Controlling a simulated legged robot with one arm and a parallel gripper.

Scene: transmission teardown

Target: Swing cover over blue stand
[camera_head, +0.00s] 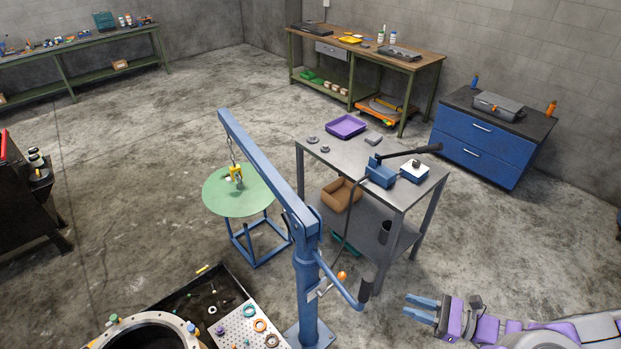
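A pale green round disc (218,194), which looks like the cover, is over the blue stand (268,256). The hoist's hook and a yellow-and-white fitting (235,172) are at its middle. I cannot tell whether the disc rests on the stand or hangs just above it. The blue hoist boom (262,157) reaches from its post (307,275) to above the disc. A bar with a black grip (365,288) sticks out from the post's right side. My gripper (422,307) is at the lower right, open and empty, apart from the grip and pointing left.
An open round housing (150,333) stands at the lower left beside a perforated parts tray (238,332). The floor between disc and left cabinet is clear.

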